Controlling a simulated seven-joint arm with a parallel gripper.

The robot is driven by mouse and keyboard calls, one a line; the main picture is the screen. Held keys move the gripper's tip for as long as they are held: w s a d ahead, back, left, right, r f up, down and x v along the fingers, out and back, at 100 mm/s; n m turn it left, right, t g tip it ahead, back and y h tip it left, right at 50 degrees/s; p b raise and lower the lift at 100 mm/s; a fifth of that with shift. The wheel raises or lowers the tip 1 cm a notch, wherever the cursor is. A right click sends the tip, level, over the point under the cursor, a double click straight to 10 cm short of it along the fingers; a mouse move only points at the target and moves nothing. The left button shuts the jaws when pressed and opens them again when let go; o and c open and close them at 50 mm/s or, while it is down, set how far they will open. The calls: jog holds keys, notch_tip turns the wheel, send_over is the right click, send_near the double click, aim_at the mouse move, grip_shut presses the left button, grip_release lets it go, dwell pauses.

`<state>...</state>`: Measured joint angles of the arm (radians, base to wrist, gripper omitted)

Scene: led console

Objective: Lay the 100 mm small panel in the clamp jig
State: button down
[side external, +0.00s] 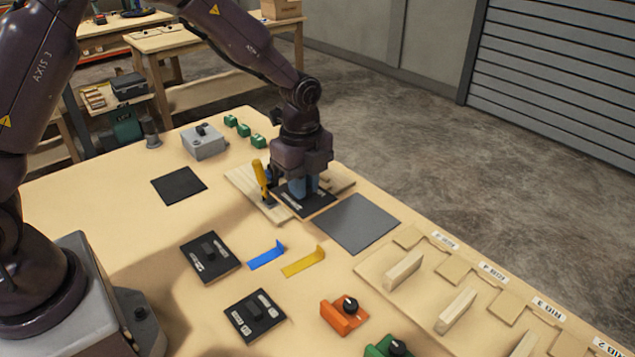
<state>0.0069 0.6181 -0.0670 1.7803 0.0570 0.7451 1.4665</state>
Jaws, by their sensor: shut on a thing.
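My gripper (303,186) points down over the clamp jig and is shut on a small black panel (317,207) with white labels. The fingers hide the part they grip. The panel is level, at or just above the jig; I cannot tell whether it touches. The clamp jig (243,180) is a pale wooden board with a yellow-handled toggle clamp (262,180) standing upright left of my gripper.
A dark grey mat (357,223) lies right of the jig, a black mat (179,186) to its left. Blue (266,256) and yellow (304,262) brackets lie in front. A grey box (204,145) and several green blocks stand behind. A wooden slotted rack (415,297) fills the right.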

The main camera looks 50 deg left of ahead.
jog(key=r, duration=0.5)
jog(key=shift+w+a, duration=0.3)
jog(key=shift+a, duration=0.05)
jog(key=w+a, duration=1.2)
jog(key=a, duration=0.4)
jog(key=shift+f, duration=7.45)
jog(key=shift+f, duration=1.1)
jog(key=c, duration=1)
grip_release()
